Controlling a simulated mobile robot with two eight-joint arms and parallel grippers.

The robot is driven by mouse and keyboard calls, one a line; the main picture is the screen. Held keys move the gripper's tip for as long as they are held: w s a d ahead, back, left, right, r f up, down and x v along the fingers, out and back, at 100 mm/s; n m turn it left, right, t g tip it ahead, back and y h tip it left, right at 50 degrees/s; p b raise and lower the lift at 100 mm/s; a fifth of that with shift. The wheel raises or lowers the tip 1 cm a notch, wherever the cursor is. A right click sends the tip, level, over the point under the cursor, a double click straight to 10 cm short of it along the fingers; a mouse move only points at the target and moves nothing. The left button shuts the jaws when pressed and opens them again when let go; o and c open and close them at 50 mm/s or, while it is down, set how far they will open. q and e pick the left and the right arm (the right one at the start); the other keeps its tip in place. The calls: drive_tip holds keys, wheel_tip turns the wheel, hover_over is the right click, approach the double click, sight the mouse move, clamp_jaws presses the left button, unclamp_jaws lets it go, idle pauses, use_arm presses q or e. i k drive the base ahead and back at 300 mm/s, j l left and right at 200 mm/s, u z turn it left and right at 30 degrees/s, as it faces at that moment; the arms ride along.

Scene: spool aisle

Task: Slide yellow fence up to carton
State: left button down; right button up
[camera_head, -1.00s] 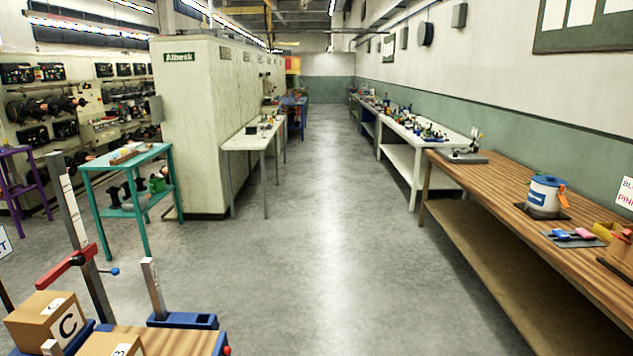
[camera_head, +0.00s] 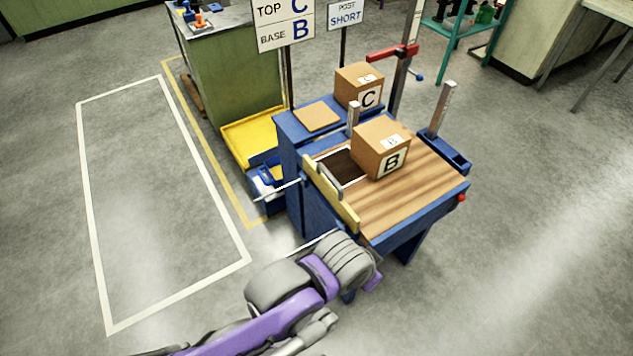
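The yellow fence (camera_head: 330,196) stands along the left edge of the wooden-topped blue bench (camera_head: 410,205) in the head view. Carton B (camera_head: 380,149) sits on the bench top, right of the fence. A dark recess (camera_head: 345,166) and some bare wood lie between them, so they are apart. Carton C (camera_head: 360,86) stands on the blue shelf behind. My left arm comes in from the lower left, its grey and purple end (camera_head: 345,262) in front of the bench's near-left corner. Its fingertips cannot be made out. My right gripper is out of view.
A short metal post (camera_head: 353,118) stands behind carton B, and a taller post on a blue base (camera_head: 445,150) stands at its right. A yellow tray (camera_head: 255,138) and signs (camera_head: 285,25) are at the left. White-outlined floor (camera_head: 150,200) is clear.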

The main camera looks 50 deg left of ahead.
sight(335, 198)
drive_tip(key=u, duration=1.7)
drive_tip(key=i+l, duration=0.1)
drive_tip(key=l, duration=0.15)
drive_tip(key=i+l, duration=0.15)
drive_tip(key=l+z, duration=0.05)
drive_tip(key=l, duration=0.1)
